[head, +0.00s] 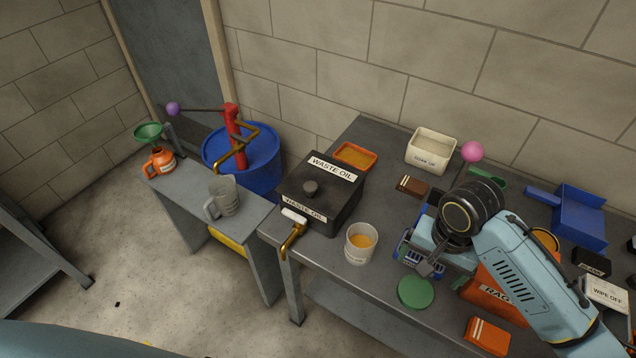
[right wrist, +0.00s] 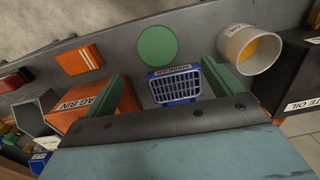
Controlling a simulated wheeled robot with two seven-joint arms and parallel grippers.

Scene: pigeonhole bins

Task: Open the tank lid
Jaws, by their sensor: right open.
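The black waste oil tank (head: 325,212) stands at the left end of the grey workbench. Its flat black lid (head: 325,178) lies on top, seemingly closed, with a round dark knob (head: 310,188) in the middle. A brass tap (head: 292,238) with a white handle is on its front. Part of the tank (right wrist: 290,80) shows at the right edge of the right wrist view. My right gripper (head: 428,266) is right of the tank, over a small blue basket (right wrist: 175,84). Its jaws (right wrist: 167,72) are open, apart from the tank. My left gripper is not in view.
A cup of yellow liquid (head: 361,244) stands between the tank and my right gripper. A green disc (head: 415,292), an orange rag bin (head: 496,296) and a pink ball (head: 472,151) are nearby. An orange tray (head: 356,156) and white tub (head: 431,150) stand behind.

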